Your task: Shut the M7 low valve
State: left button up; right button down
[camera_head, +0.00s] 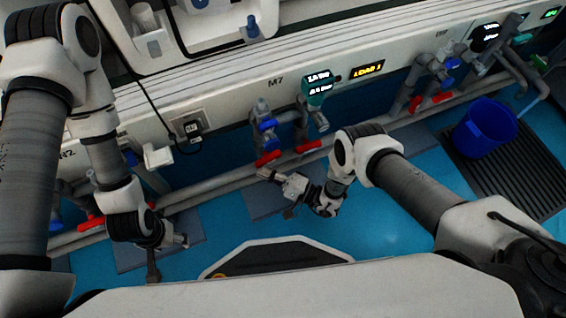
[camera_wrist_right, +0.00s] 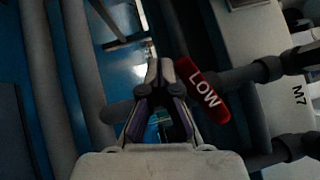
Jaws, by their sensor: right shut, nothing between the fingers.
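The M7 low valve has a red lever marked LOW (camera_wrist_right: 204,90), seen in the right wrist view at the end of a grey pipe branch, slanted across that pipe. In the head view, the red lever (camera_head: 268,158) nearest my right gripper appears to be the same one, below the M7 label (camera_head: 275,83). My right gripper (camera_head: 264,174) is shut and empty. Its fingertips (camera_wrist_right: 160,66) are just beside the lever; contact cannot be told. My left gripper (camera_head: 153,264) hangs low at the left, away from M7; its fingers are unclear.
A second red lever (camera_head: 308,147) sits just right under M7, below a teal gauge (camera_head: 318,86). A grey pipe (camera_head: 215,183) runs along the wall. More red levers (camera_head: 90,224) are at the left. A blue bucket (camera_head: 484,126) stands at the right. Blue floor is open in front.

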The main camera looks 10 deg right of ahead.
jog(key=shift+a+r+m+t, duration=0.1)
jog(key=shift+m+t, duration=0.2)
jog(key=shift+m, duration=0.1)
dwell(1.2)
